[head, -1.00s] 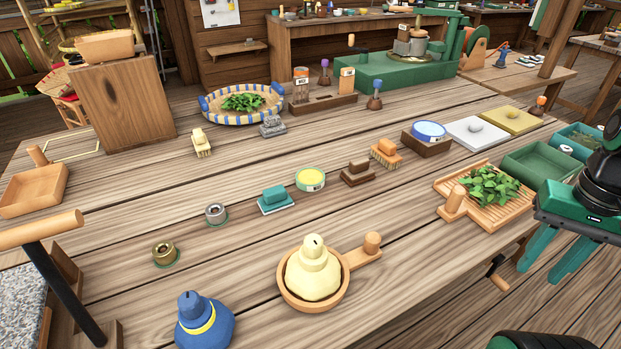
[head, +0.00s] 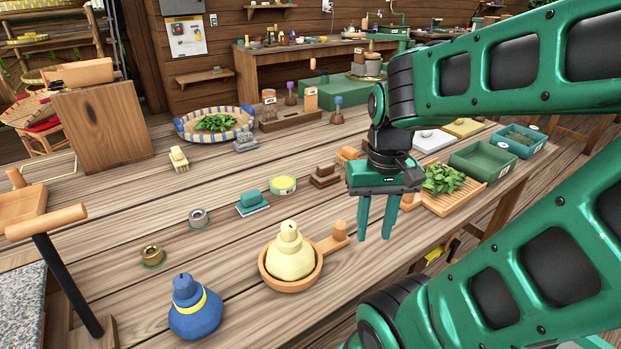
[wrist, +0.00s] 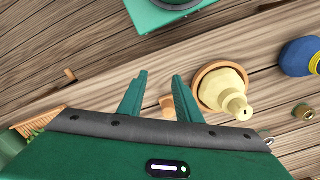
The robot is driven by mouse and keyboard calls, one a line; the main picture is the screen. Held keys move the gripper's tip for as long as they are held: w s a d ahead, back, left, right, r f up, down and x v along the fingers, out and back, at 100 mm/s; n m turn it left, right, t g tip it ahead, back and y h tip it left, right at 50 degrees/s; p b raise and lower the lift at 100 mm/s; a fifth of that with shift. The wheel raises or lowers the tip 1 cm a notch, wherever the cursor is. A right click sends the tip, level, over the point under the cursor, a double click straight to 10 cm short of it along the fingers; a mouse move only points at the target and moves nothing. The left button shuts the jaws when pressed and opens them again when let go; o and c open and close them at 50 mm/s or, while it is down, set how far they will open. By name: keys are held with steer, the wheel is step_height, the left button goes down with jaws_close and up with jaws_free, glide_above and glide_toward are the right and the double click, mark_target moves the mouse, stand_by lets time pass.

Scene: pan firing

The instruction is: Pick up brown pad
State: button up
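The brown pad (head: 325,176), a small dark brown block with a raised grip on top, lies on the wooden table in the head view. My gripper (head: 376,230) hangs above the table to the right of and nearer than the pad, fingers pointing down. Its two fingers are apart with nothing between them; they also show apart in the wrist view (wrist: 159,82). I do not see the brown pad in the wrist view.
A teal pad (head: 253,203) lies left of the tin. A cream bottle (head: 290,254) sits in a round wooden pan (head: 268,275) whose handle points toward my gripper. A slatted tray (head: 470,196) with leaves is to the right. My arm hides part of the table.

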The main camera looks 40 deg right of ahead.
steer(key=shift+a, duration=0.15)
steer(key=o, duration=1)
steer(key=shift+s+r, duration=0.3)
steer(key=shift+s, duration=0.15)
steer(key=shift+o, duration=0.2)
steer(key=w+n, duration=0.2)
steer(key=w, duration=0.1)
steer(key=shift+w+f, duration=0.2)
steer(key=n+h, duration=0.9)
steer(key=n, duration=1.3)
glide_toward(332, 170)
steer(key=shift+w+d+f, duration=0.3)
steer(key=shift+w+d, duration=0.1)
steer(key=shift+d, duration=0.05)
steer(key=x, duration=0.5)
steer(key=shift+d+f, duration=0.15)
steer(key=shift+d, duration=0.05)
steer(key=shift+w+x, duration=0.2)
steer(key=shift+x, duration=1.1)
steer(key=shift+w+x, duration=0.15)
steer(key=shift+x, duration=1.15)
